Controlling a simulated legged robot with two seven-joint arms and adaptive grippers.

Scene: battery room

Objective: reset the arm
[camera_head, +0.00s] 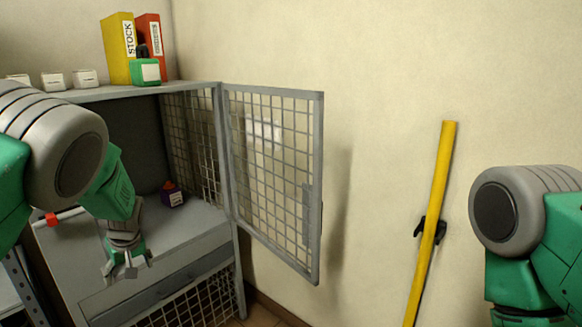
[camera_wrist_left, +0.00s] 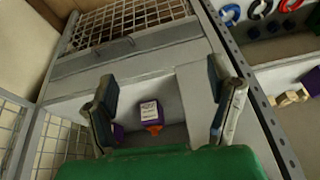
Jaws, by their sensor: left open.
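My left arm comes in from the left in the head view, and its gripper (camera_head: 126,268) points down in front of the open cabinet. In the left wrist view the two fingers of my left gripper (camera_wrist_left: 165,105) are spread wide with nothing between them touching. A small purple box with a white label (camera_head: 173,194) sits on the cabinet shelf, apart from the gripper. It also shows between the fingers in the left wrist view (camera_wrist_left: 150,117). My right arm shows at the right edge of the head view, but its gripper is out of the picture.
The cabinet's mesh door (camera_head: 318,190) stands open to the right. Yellow (camera_head: 117,50) and red (camera_head: 150,35) binders and a green box (camera_head: 145,72) stand on top. A red-tipped rod (camera_head: 52,218) lies at left. Coloured rings (camera_wrist_left: 262,9) hang beyond.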

